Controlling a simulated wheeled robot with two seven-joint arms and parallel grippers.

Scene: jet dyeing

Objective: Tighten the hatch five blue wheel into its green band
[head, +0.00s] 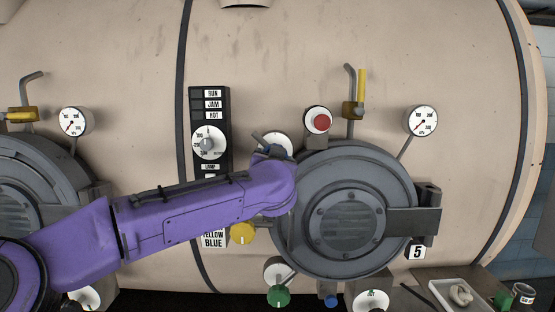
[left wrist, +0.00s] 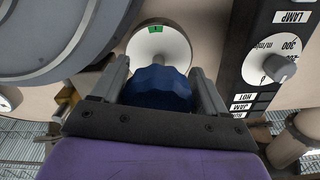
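The hatch five blue wheel (left wrist: 158,88) is a dark blue lobed knob in front of a white round dial (left wrist: 160,48). A small green band (left wrist: 154,30) shows at the dial's top edge in the left wrist view, where labels appear upside down. My left gripper (left wrist: 160,72) has one finger on each side of the wheel, with no clear gap; whether it grips is not certain. In the head view my left gripper (head: 268,144) is at the dial (head: 278,146), upper left of the grey hatch (head: 347,212), and hides the wheel. The wheel's pointer is hidden. My right gripper is out of view.
A label panel with a knob (head: 208,142) stands close on the left. A yellow wheel (head: 242,233) and a green wheel (head: 278,296) lie below.

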